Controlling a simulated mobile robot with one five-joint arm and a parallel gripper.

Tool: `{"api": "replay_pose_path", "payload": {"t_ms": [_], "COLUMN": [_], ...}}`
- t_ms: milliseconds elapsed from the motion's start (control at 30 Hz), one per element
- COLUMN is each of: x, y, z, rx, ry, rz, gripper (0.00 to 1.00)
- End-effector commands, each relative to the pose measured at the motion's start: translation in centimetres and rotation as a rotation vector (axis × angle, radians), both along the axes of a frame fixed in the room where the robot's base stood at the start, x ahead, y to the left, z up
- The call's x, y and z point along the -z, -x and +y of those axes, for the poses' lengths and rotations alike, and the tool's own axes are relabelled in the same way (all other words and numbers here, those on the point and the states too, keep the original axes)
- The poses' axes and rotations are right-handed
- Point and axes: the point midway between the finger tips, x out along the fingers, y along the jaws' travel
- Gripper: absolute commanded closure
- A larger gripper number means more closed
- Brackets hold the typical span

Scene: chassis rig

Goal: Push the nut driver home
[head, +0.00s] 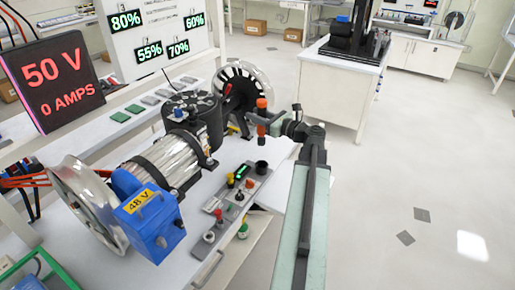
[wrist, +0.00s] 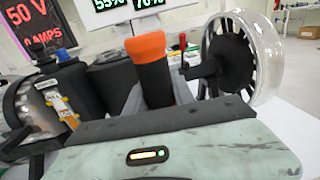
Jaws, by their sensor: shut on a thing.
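The nut driver, with an orange cap (head: 262,103) and a dark handle, stands roughly upright beside the rig's far wheel. In the wrist view the nut driver (wrist: 148,62) rises just beyond my gripper's dark front edge. My gripper (head: 268,126) is shut on it, with the arm reaching in from the right. The jaws are largely hidden in the wrist view, and the driver's lower tip is hidden. I cannot tell whether the tip touches anything.
The chassis rig has a silver cylinder (head: 172,158), a spoked wheel (head: 243,82) and a blue 48 V box (head: 150,222). A grey holder (head: 228,206) with several coloured pieces lies on the white bench in front. Open floor (head: 420,170) lies to the right.

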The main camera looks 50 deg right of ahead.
Motion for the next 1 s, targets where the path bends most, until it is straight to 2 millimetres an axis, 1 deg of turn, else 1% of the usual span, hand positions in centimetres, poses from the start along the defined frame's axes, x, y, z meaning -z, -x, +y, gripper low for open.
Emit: {"api": "replay_pose_path", "payload": {"t_ms": [33, 100, 167, 267, 467, 667, 867, 1000], "x": [3.2, 4.4, 5.1, 5.5, 5.2, 5.3, 6.7, 8.1], "y": [0.3, 0.5, 0.6, 0.7, 0.7, 0.8, 0.8, 0.7], "z": [0.3, 0.4, 0.4, 0.4, 0.3, 0.3, 0.3, 0.3], "rx": [0.011, 0.023, 0.032, 0.04, 0.042, 0.041, 0.041, 0.041], "ry": [-0.001, -0.001, -0.001, -0.001, -0.001, -0.001, -0.001, -0.001], "rz": [-0.001, -0.002, -0.002, -0.002, -0.001, -0.001, -0.001, -0.001], "gripper": [1.0, 1.0, 1.0, 1.0, 1.0, 1.0, 1.0, 1.0]}}
